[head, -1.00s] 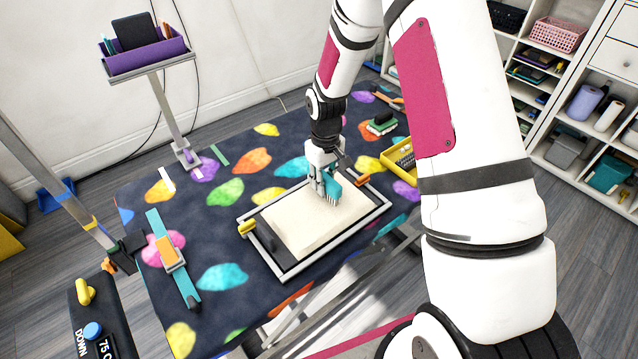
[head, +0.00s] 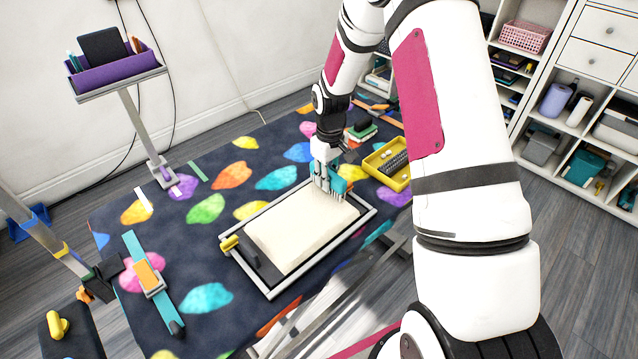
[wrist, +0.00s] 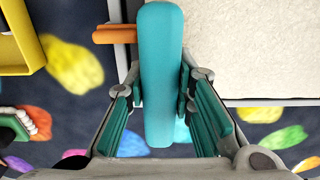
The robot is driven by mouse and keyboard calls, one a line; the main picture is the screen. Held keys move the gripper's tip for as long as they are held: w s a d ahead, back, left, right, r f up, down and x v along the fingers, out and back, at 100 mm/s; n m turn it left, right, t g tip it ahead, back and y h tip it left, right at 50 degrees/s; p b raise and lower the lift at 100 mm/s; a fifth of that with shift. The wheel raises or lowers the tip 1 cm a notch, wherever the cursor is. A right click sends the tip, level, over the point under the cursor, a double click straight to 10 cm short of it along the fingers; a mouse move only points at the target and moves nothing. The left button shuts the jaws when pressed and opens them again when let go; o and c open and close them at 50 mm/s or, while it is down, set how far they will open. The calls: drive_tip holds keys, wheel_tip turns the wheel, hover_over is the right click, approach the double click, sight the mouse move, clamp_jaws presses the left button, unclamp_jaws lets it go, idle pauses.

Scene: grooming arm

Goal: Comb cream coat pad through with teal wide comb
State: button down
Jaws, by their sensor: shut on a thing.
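The cream coat pad (head: 298,232) lies flat in a grey frame on the patterned table, and its fleecy surface also shows in the wrist view (wrist: 270,45). The teal wide comb (head: 328,184) is at the pad's far end, teeth pointing down towards it; whether the tips touch the pad I cannot tell. In the wrist view the comb's teal handle (wrist: 161,75) runs between my fingers. My gripper (head: 322,165) is shut on the comb handle above the far edge of the frame (head: 272,296).
A yellow tray (head: 391,178) with a dark item stands just beyond the frame's right corner. A yellow clamp (head: 229,243) and an orange clip (wrist: 115,34) sit on the frame. A teal strap with an orange block (head: 150,278) lies left. A purple caddy (head: 115,70) stands on a post.

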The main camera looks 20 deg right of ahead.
drive_tip(key=shift+d, duration=0.15)
drive_tip(key=shift+r+p, duration=1.55)
drive_tip(key=shift+r, duration=2.5)
drive_tip(key=shift+w, duration=0.1)
